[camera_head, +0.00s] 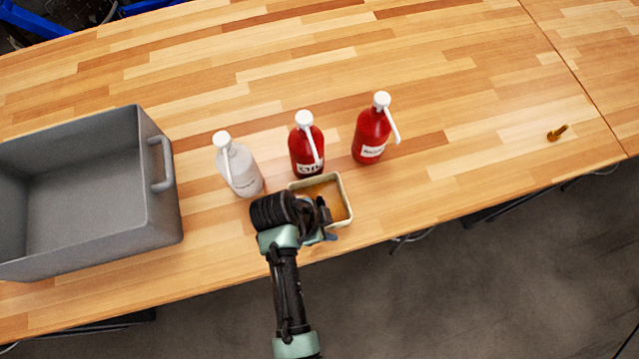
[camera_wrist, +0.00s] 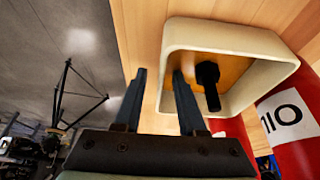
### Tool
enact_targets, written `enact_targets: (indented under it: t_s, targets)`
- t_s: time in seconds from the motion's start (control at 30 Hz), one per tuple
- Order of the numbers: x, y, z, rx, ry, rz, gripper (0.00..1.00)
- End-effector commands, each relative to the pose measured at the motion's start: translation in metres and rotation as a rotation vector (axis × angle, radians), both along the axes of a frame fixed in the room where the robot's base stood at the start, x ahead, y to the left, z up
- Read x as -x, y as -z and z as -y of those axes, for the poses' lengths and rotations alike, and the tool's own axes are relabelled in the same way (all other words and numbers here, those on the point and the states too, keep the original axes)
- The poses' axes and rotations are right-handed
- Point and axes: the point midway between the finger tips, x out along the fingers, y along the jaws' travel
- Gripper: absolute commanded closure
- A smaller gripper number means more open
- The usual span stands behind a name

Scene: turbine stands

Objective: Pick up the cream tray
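The cream tray (camera_head: 345,190) stands near the table's front edge, partly hidden by my gripper (camera_head: 322,222). In the wrist view the tray (camera_wrist: 225,36) shows its pale rim and orange-brown inside, with a dark bolt-like piece (camera_wrist: 209,84) in it. My gripper (camera_wrist: 160,82) is open there. One finger appears outside the near wall of the tray and the other overlaps its inside, with the wall between them. I cannot tell whether either finger touches the wall.
A red oil bottle (camera_head: 305,150) stands close behind the tray. A white bottle (camera_head: 240,170) is to its left and another red bottle (camera_head: 371,135) to its right. A grey bin (camera_head: 160,215) is at left. A brass bolt (camera_head: 557,132) lies on the clear right side.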

Motion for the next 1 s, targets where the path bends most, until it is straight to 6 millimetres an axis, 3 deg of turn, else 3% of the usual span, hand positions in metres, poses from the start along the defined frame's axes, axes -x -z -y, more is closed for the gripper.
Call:
enact_targets:
  t_s: [0.4, 0.63, 1.0]
  targets:
    - [-0.0002, 0.0023, -0.0001, 0.0, 0.0, 0.0, 0.6]
    - [-0.0001, 0.0023, -0.0001, 0.0, 0.0, 0.0, 1.0]
    - [-0.0001, 0.0023, -0.0001, 0.0, 0.0, 0.0, 1.0]
